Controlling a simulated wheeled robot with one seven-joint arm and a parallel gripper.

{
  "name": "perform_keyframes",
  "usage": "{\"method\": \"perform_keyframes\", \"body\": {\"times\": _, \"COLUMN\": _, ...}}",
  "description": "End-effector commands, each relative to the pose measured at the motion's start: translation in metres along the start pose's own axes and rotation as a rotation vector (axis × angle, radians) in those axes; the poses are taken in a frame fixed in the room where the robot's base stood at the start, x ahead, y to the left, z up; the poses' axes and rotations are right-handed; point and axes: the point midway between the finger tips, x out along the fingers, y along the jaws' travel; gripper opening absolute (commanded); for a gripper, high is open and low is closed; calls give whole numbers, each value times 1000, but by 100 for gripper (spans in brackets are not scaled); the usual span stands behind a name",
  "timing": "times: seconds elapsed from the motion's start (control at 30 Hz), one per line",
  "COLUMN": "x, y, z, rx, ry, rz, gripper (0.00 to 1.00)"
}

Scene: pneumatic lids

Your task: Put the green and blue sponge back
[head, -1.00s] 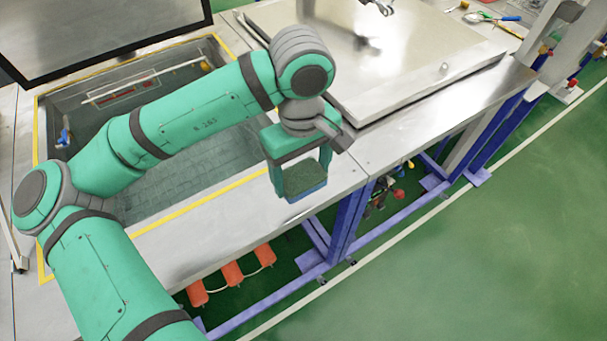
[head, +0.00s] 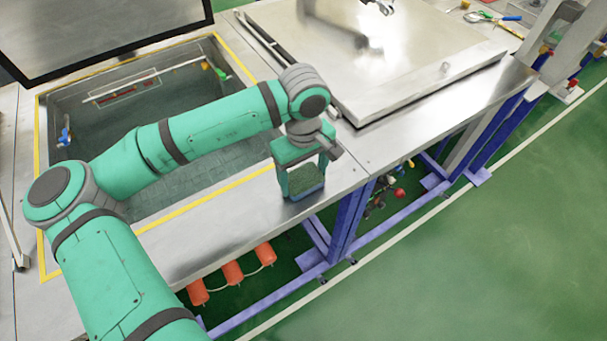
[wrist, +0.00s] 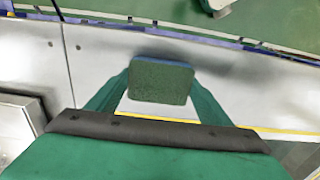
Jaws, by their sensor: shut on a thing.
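The sponge (head: 306,180), green on its broad face with a blue edge, is between the fingers of my gripper (head: 303,182). In the wrist view the sponge (wrist: 161,82) shows its green face towards the camera and its blue side along the far edge. My gripper (wrist: 160,92) is shut on it, with a finger at each side. It is over the steel bench top (head: 225,230), close to the front edge. I cannot tell whether the sponge touches the steel or is just above it.
A yellow-edged open basin (head: 120,195) lies to the left, its large lid (head: 100,30) raised. A closed steel lid (head: 400,50) lies to the right. Tools (head: 490,17) lie at the far right. Orange floats (head: 233,273) are below the bench, beside green floor.

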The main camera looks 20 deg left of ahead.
Motion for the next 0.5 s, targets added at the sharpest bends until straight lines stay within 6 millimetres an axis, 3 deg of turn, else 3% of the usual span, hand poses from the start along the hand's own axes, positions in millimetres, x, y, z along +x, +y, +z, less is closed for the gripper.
{"method": "perform_keyframes", "body": {"times": 0.27, "x": 4, "y": 0, "z": 1, "rx": 1, "ry": -2, "rz": 0, "gripper": 52}}
{"method": "perform_keyframes", "body": {"times": 0.3, "x": 5, "y": 0, "z": 1, "rx": 1, "ry": -2, "rz": 0, "gripper": 75}}
{"method": "perform_keyframes", "body": {"times": 0.37, "x": 4, "y": 0, "z": 0, "rx": 1, "ry": -1, "rz": -1, "gripper": 90}}
{"method": "perform_keyframes", "body": {"times": 0.5, "x": 4, "y": 0, "z": 0, "rx": 0, "ry": -1, "rz": 0, "gripper": 92}}
